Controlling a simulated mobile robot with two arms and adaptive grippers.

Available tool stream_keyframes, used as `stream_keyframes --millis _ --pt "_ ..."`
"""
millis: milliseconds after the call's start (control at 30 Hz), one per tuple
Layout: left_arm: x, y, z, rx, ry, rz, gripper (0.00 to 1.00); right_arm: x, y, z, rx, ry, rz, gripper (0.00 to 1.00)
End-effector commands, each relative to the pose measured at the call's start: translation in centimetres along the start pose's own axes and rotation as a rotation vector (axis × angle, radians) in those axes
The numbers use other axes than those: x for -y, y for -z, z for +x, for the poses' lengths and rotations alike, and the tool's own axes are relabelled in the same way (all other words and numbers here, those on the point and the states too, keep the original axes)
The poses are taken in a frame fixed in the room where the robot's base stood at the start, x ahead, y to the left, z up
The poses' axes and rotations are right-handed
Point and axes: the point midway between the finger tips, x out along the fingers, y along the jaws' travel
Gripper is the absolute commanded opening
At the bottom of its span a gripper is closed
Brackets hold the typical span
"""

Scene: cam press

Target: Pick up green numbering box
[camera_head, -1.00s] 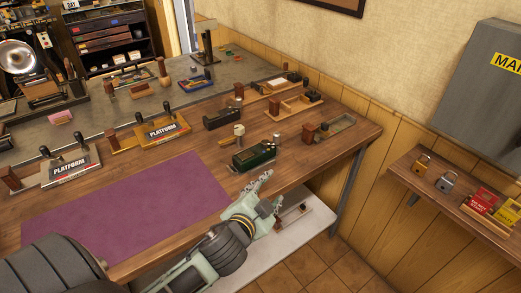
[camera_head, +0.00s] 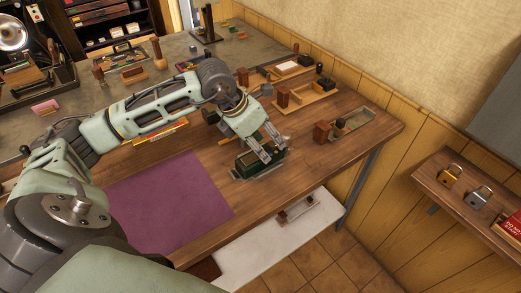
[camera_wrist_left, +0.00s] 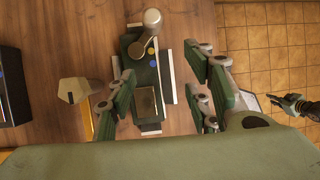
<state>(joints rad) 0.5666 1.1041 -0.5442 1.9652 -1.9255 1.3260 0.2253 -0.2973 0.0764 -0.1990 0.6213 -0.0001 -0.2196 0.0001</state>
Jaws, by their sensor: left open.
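The green numbering box (camera_head: 246,161) sits on the wooden table, right of the purple mat. My left gripper (camera_head: 272,158) is open above its right part and partly hides it in the head view. In the left wrist view, the green box (camera_wrist_left: 143,72) lies between the two spread green-padded fingers of my left gripper (camera_wrist_left: 160,98), with a gap on each side. A round-ended handle shows at the box's top end. What seems to be my right gripper (camera_wrist_left: 288,104) shows small at the right edge of the wrist view; its jaws are unclear.
The purple mat (camera_head: 165,205) lies left of the box. A wooden tray (camera_head: 308,98) and a tray with a red-brown block (camera_head: 352,122) stand behind and right. A pale handled tool (camera_wrist_left: 75,91) lies left of the box. The table's front edge is close.

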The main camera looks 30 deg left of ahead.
Motion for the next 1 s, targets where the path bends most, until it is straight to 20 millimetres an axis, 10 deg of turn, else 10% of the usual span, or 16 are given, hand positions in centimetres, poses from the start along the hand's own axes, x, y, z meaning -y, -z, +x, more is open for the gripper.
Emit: stream_keyframes --millis 167,1000 --pt "-2.9 1.1 -0.5 -0.058 -0.093 -0.002 0.47 0.3 0.0 -0.2 0.0 0.003 0.001 0.0" --pt "-3.2 1.5 6.9 -0.055 -0.09 0.001 0.47 -0.5 -0.3 -3.3 0.009 -0.005 -0.004 0.0"
